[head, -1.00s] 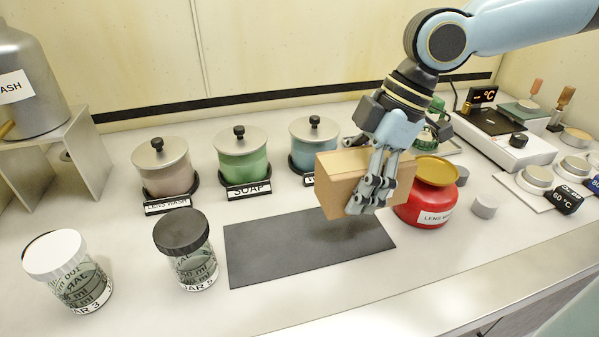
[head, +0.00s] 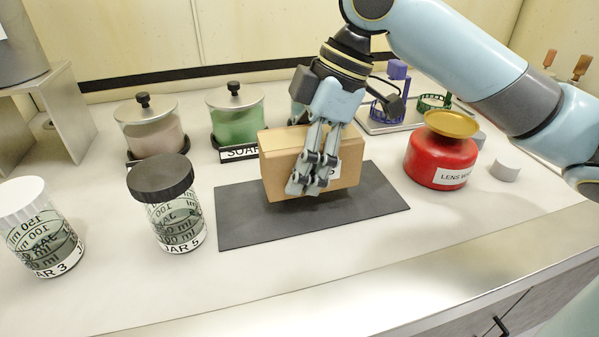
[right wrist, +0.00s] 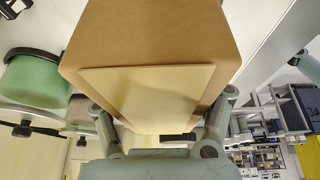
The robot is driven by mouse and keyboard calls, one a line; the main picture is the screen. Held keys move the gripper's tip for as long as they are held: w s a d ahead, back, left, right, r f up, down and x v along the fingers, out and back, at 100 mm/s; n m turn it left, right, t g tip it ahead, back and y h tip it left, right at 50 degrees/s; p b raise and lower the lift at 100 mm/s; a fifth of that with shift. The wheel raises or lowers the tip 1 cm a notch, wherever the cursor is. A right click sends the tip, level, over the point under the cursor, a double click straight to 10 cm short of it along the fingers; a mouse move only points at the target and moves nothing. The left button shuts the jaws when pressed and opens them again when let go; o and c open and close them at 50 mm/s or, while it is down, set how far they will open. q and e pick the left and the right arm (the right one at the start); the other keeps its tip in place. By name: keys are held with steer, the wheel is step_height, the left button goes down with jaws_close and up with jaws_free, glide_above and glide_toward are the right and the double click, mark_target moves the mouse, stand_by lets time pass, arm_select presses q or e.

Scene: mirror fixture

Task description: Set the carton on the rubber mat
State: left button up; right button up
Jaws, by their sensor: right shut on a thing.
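The brown carton (head: 276,166) is in the grip of my right gripper (head: 312,178), whose fingers are shut around it. It is upright and over the middle of the black rubber mat (head: 240,228). A dark shadow lies under the carton; I cannot tell whether its base touches the mat. In the right wrist view the carton (right wrist: 150,40) fills the middle between the fingers of the gripper (right wrist: 160,125), with a pale label panel on it. My left gripper is not in view.
Jar 5 (head: 172,215) with a black lid stands just left of the mat, and jar 3 (head: 45,240) further left. A red lens wash pot (head: 440,160) stands to the right. A green soap jar (head: 237,125) is behind. The counter's front strip is clear.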

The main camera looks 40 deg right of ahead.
steer(key=shift+f, duration=1.6)
steer(key=shift+f, duration=0.1)
steer(key=o, duration=1.5)
steer(key=p+v, duration=0.3)
steer(key=v, duration=0.7)
steer(key=shift+s+d+r, duration=0.1)
steer(key=shift+r, duration=0.15)
steer(key=shift+p+v, duration=0.8)
